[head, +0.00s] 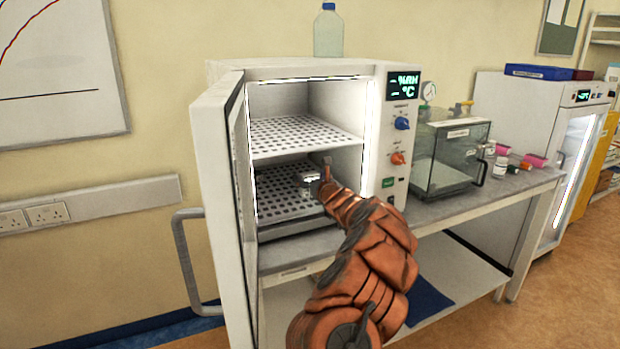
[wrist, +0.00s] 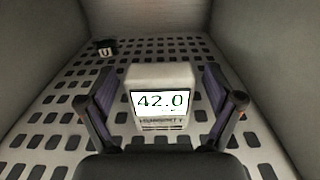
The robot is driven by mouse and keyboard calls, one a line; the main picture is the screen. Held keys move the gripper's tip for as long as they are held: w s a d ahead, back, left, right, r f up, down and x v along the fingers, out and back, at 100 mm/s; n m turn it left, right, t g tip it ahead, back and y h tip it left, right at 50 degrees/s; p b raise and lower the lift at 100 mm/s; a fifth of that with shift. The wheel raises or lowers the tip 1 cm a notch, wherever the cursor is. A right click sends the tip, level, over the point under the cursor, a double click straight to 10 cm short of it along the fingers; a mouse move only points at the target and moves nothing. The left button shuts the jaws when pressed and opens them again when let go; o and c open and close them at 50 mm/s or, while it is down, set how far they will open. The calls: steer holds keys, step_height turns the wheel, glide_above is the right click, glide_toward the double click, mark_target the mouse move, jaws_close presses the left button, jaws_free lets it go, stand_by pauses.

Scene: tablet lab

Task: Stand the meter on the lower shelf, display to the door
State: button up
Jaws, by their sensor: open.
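The meter (wrist: 160,95) is a small pale box with a lit display reading 42.0. In the wrist view it stands upright on a perforated shelf (wrist: 60,115), its display facing my wrist camera. My gripper (wrist: 160,84) is open, one dark finger on each side of the meter, with a gap visible at each side. In the head view my arm reaches through the open door (head: 222,185) of the white cabinet (head: 290,70) to the lower shelf (head: 280,190). There my arm largely hides the gripper, and the meter cannot be made out clearly.
A small black object (wrist: 105,47) with a white mark sits at the shelf's back left. The chamber walls rise close on both sides. The upper shelf (head: 300,133) is above my gripper and looks empty. A glass-fronted box (head: 450,160) stands right of the cabinet on the bench.

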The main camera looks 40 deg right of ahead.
mark_target(312, 177)
steer(key=shift+r, duration=0.15)
steer(key=shift+s+a, duration=0.1)
steer(key=shift+s, duration=0.55)
steer(key=shift+b+v, duration=0.8)
steer(key=shift+v, duration=1.7)
steer(key=b+v, duration=0.2)
steer(key=v, duration=0.2)
steer(key=shift+s+a, duration=0.2)
steer(key=shift+s+a+b, duration=0.15)
steer(key=shift+s+b, duration=0.2)
steer(key=shift+s, duration=0.2)
steer(key=shift+r, duration=0.1)
